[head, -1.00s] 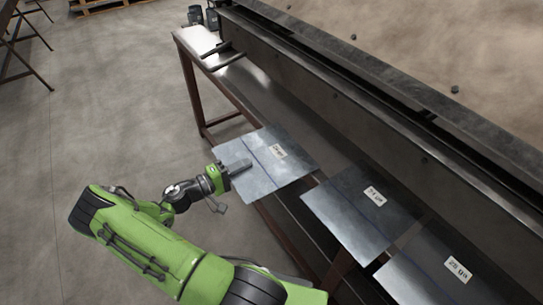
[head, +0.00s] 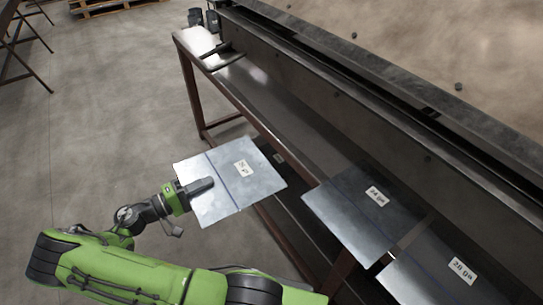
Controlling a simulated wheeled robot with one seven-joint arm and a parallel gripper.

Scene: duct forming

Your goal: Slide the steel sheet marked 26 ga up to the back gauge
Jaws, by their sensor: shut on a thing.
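My gripper (head: 203,186) is shut on the left edge of the leftmost steel sheet (head: 226,203). This sheet is bright, with a dark blue line across it and a white label (head: 241,168) too small to read surely. It lies largely out past the table's front edge, over the floor; I cannot tell whether it touches the table. The middle sheet (head: 345,215) has a label that looks like 24 ga, and the right sheet (head: 425,281) one that looks like 28 ga. I cannot pick out the back gauge for sure.
A long dark machine beam (head: 330,105) runs along the table's far side. Two dark bars (head: 222,58) lie at the table's far left end. The table strip (head: 240,85) between them and the sheets is clear. A pallet (head: 110,5) stands far off.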

